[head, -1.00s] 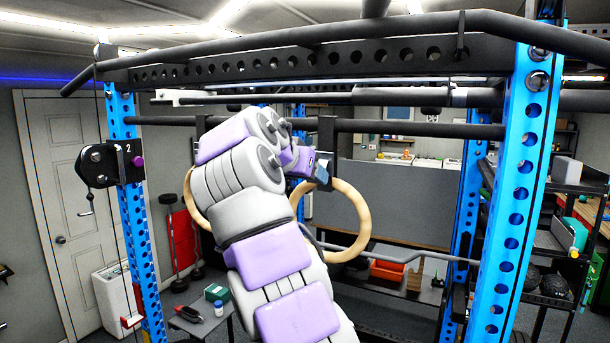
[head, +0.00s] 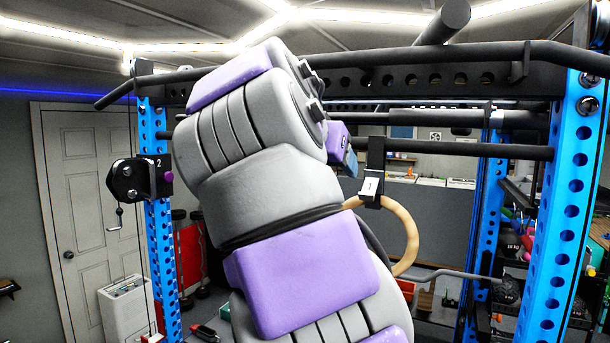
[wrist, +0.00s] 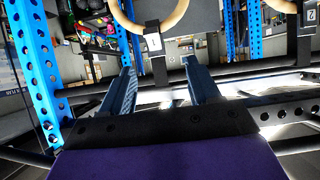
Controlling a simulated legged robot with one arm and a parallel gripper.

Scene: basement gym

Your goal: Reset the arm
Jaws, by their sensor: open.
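My arm (head: 265,180) rises through the middle of the head view, bent at the top, with grey and purple padding. My gripper shows in the head view only as a purple wrist and a small blue-grey part (head: 350,163), mostly hidden behind the arm. In the wrist view my gripper (wrist: 158,66) has two dark blue fingers spread apart, with nothing held between them. A black strap mount labelled 1 (wrist: 153,42) and a wooden ring (wrist: 165,20) appear beyond the fingers. The wrist picture looks upside down.
A blue-post rack (head: 565,190) with black bars (head: 440,75) stands around and above the arm. A wooden ring (head: 408,240) hangs right of the arm from a black mount (head: 374,172). A pulley (head: 127,180) is on the left post. A white door (head: 85,190) stands behind left.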

